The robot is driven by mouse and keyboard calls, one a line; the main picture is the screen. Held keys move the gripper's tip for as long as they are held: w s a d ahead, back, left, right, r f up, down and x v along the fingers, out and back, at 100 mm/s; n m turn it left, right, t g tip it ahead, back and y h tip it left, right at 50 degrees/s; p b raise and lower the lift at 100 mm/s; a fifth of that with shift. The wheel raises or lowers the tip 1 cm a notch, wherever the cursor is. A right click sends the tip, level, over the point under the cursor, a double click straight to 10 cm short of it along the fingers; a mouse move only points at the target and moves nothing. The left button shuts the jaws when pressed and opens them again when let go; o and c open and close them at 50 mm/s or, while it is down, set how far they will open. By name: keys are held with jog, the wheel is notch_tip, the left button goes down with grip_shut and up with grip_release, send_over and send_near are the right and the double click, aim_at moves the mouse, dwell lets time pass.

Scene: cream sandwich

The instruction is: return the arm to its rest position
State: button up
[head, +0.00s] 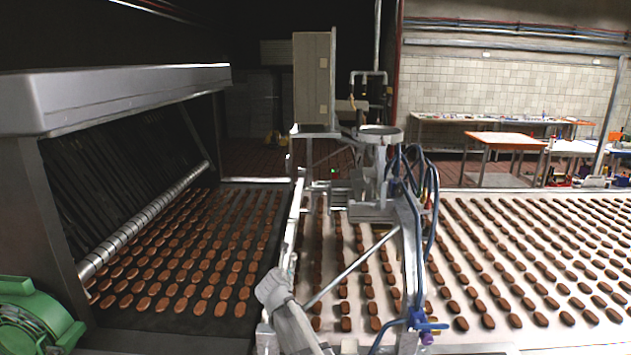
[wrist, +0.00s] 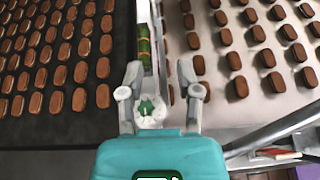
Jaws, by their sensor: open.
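My gripper (wrist: 159,75) shows in the wrist view with its two grey fingers spread apart and nothing held between them. Its teal body fills the bottom middle of that view. The fingers point toward the narrow gap between a dark belt and a pale belt. In the head view a grey part of my arm rises at the bottom centre, in front of the frame between the belts. I cannot make out the fingertips there.
Brown oval biscuits lie in rows on the dark belt (head: 200,328) and the pale belt (head: 530,207). A metal frame with blue hoses (head: 430,185) stands between them. A green motor (head: 35,315) is at lower left. A green item (wrist: 144,48) lies in the gap.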

jog(key=s+d+f+m+g+h+b, duration=0.1)
jog(key=s+d+f+m+g+b, duration=0.15)
jog(key=s+d+f+m, duration=0.5)
jog(key=s+d+f+m+g+h+b, duration=0.15)
jog(key=s+d+f+m+g, duration=0.3)
jog(key=d+m, duration=0.6)
jog(key=s+d+f+m+g+y+b, duration=0.1)
jog(key=s+d+f+m+g+b, duration=0.1)
jog(key=s+m, duration=0.6)
jog(key=s+d+f+m+g+y+b, duration=0.2)
jog(key=s+d+f+m+g+b, duration=0.1)
jog(key=s+d+f+m, duration=0.3)
jog(key=s+m+g, duration=0.1)
jog(key=s+m, duration=0.1)
jog(key=s, duration=0.2)
jog(key=shift+d+f+b, duration=0.3)
jog(key=shift+a, duration=0.1)
